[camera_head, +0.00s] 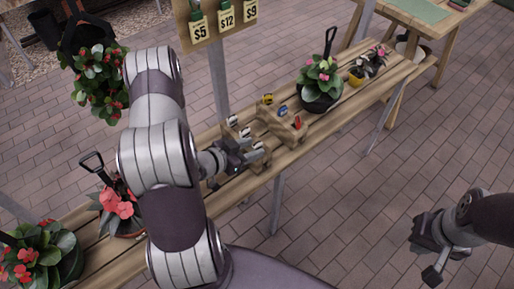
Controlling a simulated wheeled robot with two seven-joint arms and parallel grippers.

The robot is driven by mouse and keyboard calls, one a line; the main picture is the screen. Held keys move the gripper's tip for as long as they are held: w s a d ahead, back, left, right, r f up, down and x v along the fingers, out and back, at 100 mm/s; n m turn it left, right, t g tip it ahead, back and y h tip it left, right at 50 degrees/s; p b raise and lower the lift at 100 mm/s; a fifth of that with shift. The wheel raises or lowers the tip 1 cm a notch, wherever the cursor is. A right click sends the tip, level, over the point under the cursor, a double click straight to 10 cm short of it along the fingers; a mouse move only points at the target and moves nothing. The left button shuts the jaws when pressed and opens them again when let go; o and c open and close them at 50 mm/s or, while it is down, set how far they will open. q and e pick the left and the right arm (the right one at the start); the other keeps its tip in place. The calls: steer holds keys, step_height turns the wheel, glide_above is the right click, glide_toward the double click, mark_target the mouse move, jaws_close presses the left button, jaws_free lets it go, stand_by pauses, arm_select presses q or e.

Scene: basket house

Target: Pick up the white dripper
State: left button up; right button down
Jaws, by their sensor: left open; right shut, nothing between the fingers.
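Several small drippers stand in a wooden rack on the plank bench. The ones in the row nearer my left gripper look white: one white dripper (232,120) at the far end, another (245,132) in the middle, and one (257,146) at the near end. My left gripper (246,152) is open beside this row, close to the near-end white dripper. Whether it touches one cannot be told at this size. My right gripper (432,262) is shut and empty, away from the bench over the brick floor at lower right.
The wooden rack (270,119) also holds yellow (267,98), blue (283,110) and red (297,121) drippers. Potted flowers stand on the bench (228,193) at both ends. A hanging plant (100,75) and price sign (222,18) are behind.

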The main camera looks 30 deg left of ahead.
arm_select(q)
steer(key=shift+x, duration=0.85)
steer(key=shift+s+a, duration=0.1)
steer(key=shift+s, duration=0.05)
steer(key=shift+c, duration=0.6)
jaws_close()
